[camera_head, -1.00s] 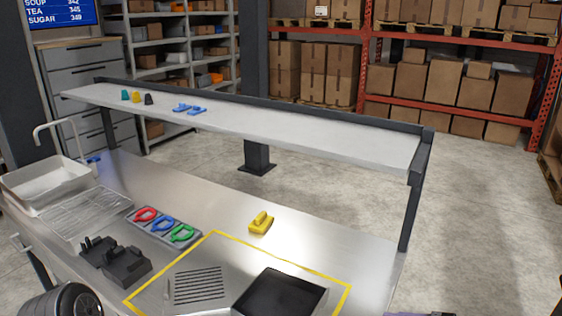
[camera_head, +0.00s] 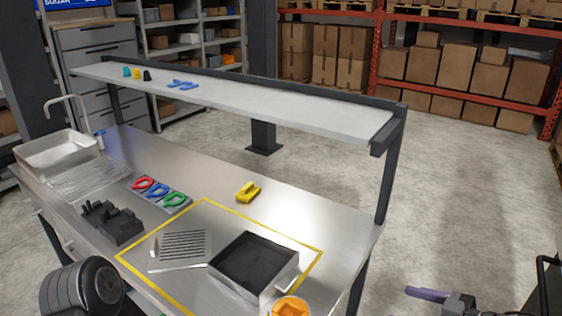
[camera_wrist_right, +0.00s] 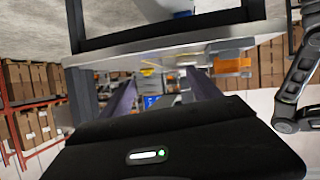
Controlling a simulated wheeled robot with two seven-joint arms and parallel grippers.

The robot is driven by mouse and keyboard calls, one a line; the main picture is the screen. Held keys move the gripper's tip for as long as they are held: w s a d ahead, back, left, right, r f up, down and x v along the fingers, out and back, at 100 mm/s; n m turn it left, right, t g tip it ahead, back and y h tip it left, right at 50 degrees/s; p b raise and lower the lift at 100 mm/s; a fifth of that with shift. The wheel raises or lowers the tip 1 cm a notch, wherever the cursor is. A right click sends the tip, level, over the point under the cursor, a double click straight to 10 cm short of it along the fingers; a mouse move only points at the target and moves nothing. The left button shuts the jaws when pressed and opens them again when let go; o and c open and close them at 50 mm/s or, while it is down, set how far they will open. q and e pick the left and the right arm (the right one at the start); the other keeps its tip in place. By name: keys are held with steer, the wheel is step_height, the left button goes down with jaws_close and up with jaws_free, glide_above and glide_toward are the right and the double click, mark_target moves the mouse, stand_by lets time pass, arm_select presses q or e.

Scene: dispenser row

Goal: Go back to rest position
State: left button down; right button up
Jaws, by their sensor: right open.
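My right gripper (camera_wrist_right: 161,85) shows in the wrist view with its two fingers apart and nothing between them. In the head view a part of my right gripper (camera_head: 432,295) is at the bottom right, off the right end of the steel table (camera_head: 318,225) and over the floor. My left arm shows only as a dark rounded link at the bottom left of the head view. The left gripper is not in view.
On the table are a black-lined tray (camera_head: 253,262), an orange item (camera_head: 290,307) at the front edge, a yellow item (camera_head: 248,192), colored handles (camera_head: 160,193), a dark holder (camera_head: 112,222) and a sink (camera_head: 57,154). A shelf (camera_head: 235,100) spans above. Floor at right is clear.

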steer(key=w+d+f+m+t+h, duration=0.2)
steer(key=w+d+f+m+h, duration=0.1)
steer(key=w+f+m+h, duration=0.15)
steer(key=s+a+f+m+g+h, duration=0.1)
steer(key=s+a+f+m, duration=0.15)
steer(key=f, duration=0.45)
steer(key=s+a+f+m+g+h, duration=0.1)
steer(key=a+f+m+g, duration=0.2)
steer(key=f, duration=0.4)
steer(key=s+a+f+m+g, duration=0.1)
steer(key=s+a+f+g, duration=0.2)
steer(key=s+a+f, duration=0.3)
steer(key=s+a+f+m+g, duration=0.1)
steer(key=s+a+f+g, duration=0.3)
steer(key=s+a, duration=0.7)
steer(key=s+f+y, duration=0.1)
steer(key=s+f, duration=0.1)
steer(key=s, duration=0.2)
steer(key=shift+a+f, duration=0.3)
steer(key=shift+a, duration=0.05)
